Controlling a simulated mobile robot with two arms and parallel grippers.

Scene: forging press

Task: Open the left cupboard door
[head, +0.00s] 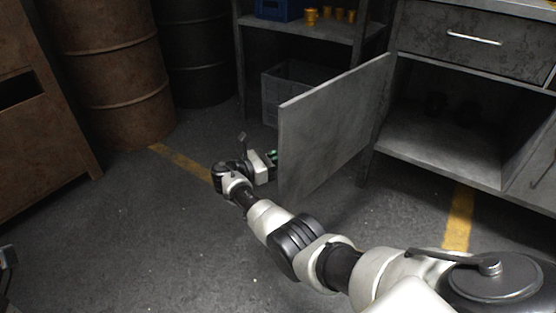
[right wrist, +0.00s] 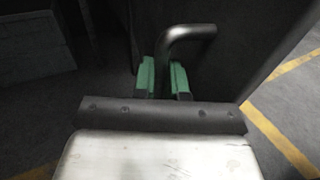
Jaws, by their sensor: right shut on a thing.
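The left cupboard door (head: 330,125) is a grey panel standing swung well out from the cupboard (head: 430,150), and the opening behind it shows. My right gripper (head: 271,156) is at the door's free edge, on its outer side, partly hidden by the panel. In the right wrist view its green fingers (right wrist: 164,80) are shut around the dark bent door handle (right wrist: 190,32). The door also shows there as a dark surface (right wrist: 235,55). A dark piece at the left edge of the head view may be part of my left gripper (head: 6,268); its fingers cannot be made out.
A grey crate (head: 272,98) stands under the shelf (head: 300,28) behind the door. Brown (head: 115,75) and black (head: 200,60) barrels and a rusty cabinet (head: 40,120) stand at left. Dark objects (head: 440,102) sit inside the cupboard. The floor at lower left is clear.

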